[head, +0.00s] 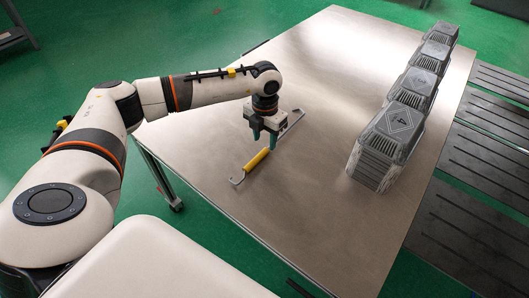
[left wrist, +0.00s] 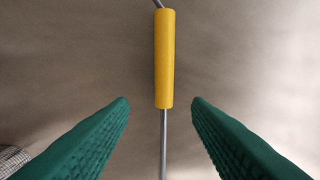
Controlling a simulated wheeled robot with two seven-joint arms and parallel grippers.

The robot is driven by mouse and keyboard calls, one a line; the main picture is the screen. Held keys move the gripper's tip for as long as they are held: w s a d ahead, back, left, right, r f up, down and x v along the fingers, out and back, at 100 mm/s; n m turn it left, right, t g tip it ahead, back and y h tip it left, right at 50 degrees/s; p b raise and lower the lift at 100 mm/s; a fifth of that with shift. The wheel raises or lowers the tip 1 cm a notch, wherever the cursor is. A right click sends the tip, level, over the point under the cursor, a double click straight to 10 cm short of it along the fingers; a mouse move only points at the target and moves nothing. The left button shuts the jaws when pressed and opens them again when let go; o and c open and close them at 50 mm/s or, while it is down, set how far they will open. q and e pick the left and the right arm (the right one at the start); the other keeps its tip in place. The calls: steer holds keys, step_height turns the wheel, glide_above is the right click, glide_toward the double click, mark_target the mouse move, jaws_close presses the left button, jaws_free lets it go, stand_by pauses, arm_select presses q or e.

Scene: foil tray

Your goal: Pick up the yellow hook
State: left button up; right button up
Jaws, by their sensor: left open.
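The yellow hook (head: 256,160) lies on the metal table, a metal rod with a yellow sleeve around part of it. Its near end is bent, and its far part runs back beside and behind my gripper. My left gripper (head: 264,140) points down just beyond the yellow sleeve. In the left wrist view the yellow sleeve (left wrist: 165,58) is upright in the picture, ahead of the fingertips. The green fingers of the left gripper (left wrist: 160,100) are open, with the bare rod between them and touching neither. My right gripper is not in view.
The metal table (head: 300,220) is clear around the hook. A row of several grey crates (head: 394,128) stands along its right side. Dark slotted panels (head: 480,190) lie beyond the right edge. The green floor (head: 130,30) shows around the table.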

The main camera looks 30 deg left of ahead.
mark_target(265, 150)
arm_select(q)
steer(key=f, duration=0.2)
steer(key=f+b, duration=0.1)
steer(key=f, duration=0.2)
steer(key=shift+w+a+f, duration=0.15)
steer(key=shift+w+a, duration=0.05)
steer(key=shift+c, duration=0.3)
jaws_close()
